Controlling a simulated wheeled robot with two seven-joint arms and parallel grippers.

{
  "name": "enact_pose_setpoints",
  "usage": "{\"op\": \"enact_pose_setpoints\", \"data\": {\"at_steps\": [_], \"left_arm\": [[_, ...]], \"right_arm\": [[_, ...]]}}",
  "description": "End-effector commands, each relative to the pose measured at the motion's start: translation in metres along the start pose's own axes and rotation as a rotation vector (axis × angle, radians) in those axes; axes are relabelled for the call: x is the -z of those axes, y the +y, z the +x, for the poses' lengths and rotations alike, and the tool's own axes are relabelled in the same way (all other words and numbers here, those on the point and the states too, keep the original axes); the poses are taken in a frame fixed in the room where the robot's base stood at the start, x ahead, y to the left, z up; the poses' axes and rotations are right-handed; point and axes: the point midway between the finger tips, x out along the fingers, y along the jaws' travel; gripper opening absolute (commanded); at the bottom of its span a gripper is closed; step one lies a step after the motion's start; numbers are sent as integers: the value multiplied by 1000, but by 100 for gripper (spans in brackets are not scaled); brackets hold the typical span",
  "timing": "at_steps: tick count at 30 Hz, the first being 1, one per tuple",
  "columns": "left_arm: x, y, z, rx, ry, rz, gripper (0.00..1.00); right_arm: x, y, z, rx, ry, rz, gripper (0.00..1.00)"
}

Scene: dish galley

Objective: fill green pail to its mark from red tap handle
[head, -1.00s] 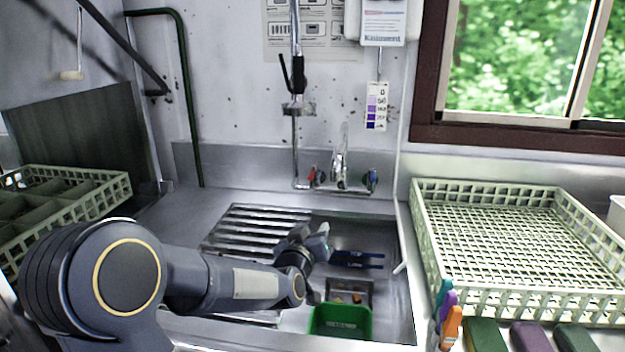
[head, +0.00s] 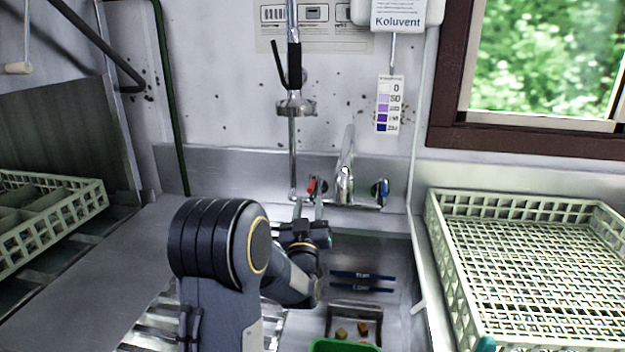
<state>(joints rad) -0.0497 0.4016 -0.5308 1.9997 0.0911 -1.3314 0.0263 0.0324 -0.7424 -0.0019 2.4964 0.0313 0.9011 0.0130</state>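The green pail (head: 345,346) stands in the sink at the bottom edge of the head view. Only its far rim shows; its inside and mark are out of view. The red tap handle (head: 312,187) is on the left of the wall tap (head: 345,180). My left gripper (head: 308,208) points at the wall just below and in front of the red handle. Its fingers look apart, with nothing visible held between them; whether they touch the handle is unclear. No water shows at the spout. My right gripper is out of view.
A blue tap handle (head: 381,190) is on the tap's right. Blue-handled items (head: 362,281) and a small tray with bits (head: 355,312) lie in the sink. A green dish rack (head: 530,250) stands right, another rack (head: 45,215) left. A spray hose (head: 293,110) hangs above.

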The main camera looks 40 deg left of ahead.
Motion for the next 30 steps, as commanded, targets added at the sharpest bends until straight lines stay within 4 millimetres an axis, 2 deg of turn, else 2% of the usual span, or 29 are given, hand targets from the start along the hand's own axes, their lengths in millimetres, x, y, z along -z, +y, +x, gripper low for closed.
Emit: {"op": "enact_pose_setpoints", "data": {"at_steps": [12,15,26,30], "left_arm": [[2,0,60,1,1,2,35],[1,0,70,1,0,2,35],[0,0,76,1,0,1,35],[0,0,76,1,0,1,18]], "right_arm": [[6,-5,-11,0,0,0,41],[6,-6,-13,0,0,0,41],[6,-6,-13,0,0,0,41],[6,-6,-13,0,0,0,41]]}}
